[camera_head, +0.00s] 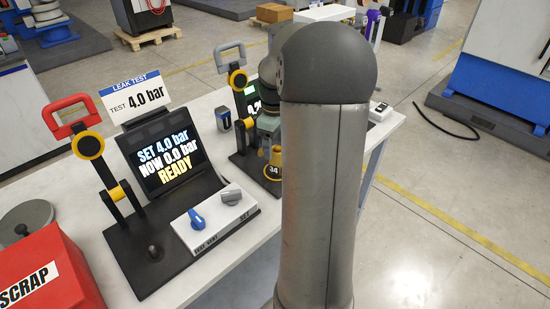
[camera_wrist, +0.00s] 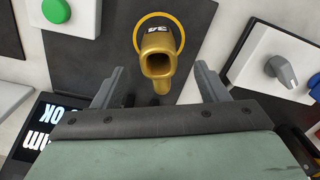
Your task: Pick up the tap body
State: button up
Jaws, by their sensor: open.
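My gripper (camera_wrist: 158,80) is open, with one grey finger on each side of the tap body's lower end and gaps on both sides. Nothing is held. In the head view the brass tap body (camera_head: 273,171) shows only in part beside my arm, below my greenish gripper, which my arm partly hides.
A test station with a screen (camera_head: 165,150), red-handled clamp (camera_head: 68,115) and knob panel (camera_head: 215,218) stands left of my arm. A red scrap bin (camera_head: 45,275) is at the front left. In the wrist view, a green button (camera_wrist: 56,10) and a knob panel (camera_wrist: 275,68) flank the tap body.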

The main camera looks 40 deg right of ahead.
aim_at(276, 158)
jog(key=shift+s+d+f+p, duration=0.1)
jog(key=shift+f+p, duration=0.15)
jog(key=shift+f, duration=1.35)
jog(key=shift+s+f+p, duration=0.1)
jog(key=shift+f+p, duration=0.15)
jog(key=shift+f, duration=1.35)
jog(key=shift+w+r, duration=0.1)
grip_shut()
